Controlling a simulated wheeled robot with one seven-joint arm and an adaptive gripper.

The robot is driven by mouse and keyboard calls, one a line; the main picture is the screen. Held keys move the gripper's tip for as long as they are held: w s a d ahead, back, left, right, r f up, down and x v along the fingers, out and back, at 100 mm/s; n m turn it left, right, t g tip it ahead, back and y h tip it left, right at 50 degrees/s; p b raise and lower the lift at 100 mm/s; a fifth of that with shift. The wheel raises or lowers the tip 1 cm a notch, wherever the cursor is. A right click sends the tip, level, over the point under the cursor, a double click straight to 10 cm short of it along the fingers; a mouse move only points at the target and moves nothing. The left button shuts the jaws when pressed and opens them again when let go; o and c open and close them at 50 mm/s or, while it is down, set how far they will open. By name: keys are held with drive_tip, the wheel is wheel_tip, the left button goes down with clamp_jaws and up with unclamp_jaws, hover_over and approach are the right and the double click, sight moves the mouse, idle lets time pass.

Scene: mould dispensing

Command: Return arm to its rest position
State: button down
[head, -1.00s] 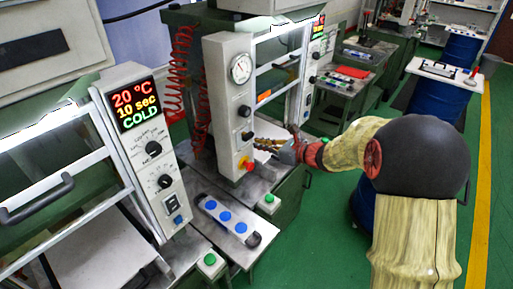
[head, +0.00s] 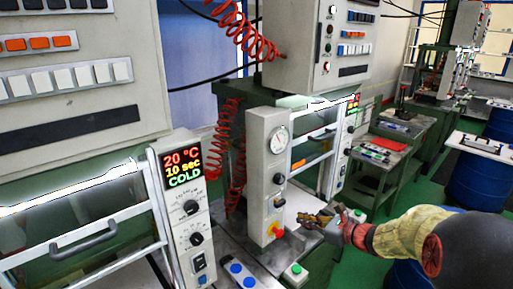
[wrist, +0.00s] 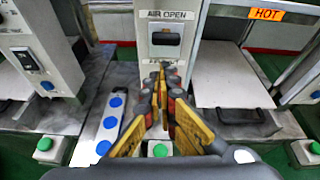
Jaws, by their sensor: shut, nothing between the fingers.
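My gripper (head: 312,220) is at the end of my arm, which comes in from the lower right of the head view. Its yellow and dark fingers are shut and empty. They point left toward the grey control column (head: 268,170) of the middle press, near its red and yellow button (head: 275,230). In the wrist view my gripper (wrist: 163,75) points at a panel marked AIR OPEN (wrist: 167,14). I cannot tell the exact gap between fingertips and column.
A press panel reading 20 °C, 10 sec, COLD (head: 183,168) stands at left. A strip with blue buttons (wrist: 112,122) and a green button (wrist: 160,150) lie close below the gripper. A HOT label (wrist: 267,14) marks the right press.

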drive_tip(key=s+a+f+n+g+h, duration=0.1)
drive_tip(key=s+a+f+n+g, duration=0.15)
drive_tip(key=s+n, duration=0.35)
drive_tip(key=s+a+f+n+g, duration=0.1)
drive_tip(key=s+n+g, duration=0.25)
drive_tip(key=s, duration=0.45)
drive_tip(key=s+a+f+n+g+h, duration=0.1)
drive_tip(key=s+a+n+g, duration=0.1)
drive_tip(key=s+n, duration=0.45)
drive_tip(key=s+d+r+n+h, duration=0.2)
drive_tip(key=s+r+n+h, duration=0.1)
drive_tip(key=s+n, duration=0.3)
drive_tip(key=s+d+r+n+h, duration=0.2)
drive_tip(key=s+r+n+h, duration=0.1)
drive_tip(key=s, duration=0.6)
wheel_tip(320, 180, up, 6)
drive_tip(key=s+a+n+t, duration=0.1)
drive_tip(key=s+n+t, duration=0.1)
drive_tip(key=shift+s+a+r+n, duration=0.15)
drive_tip(key=shift+s+a+n, duration=0.15)
drive_tip(key=shift+n, duration=0.1)
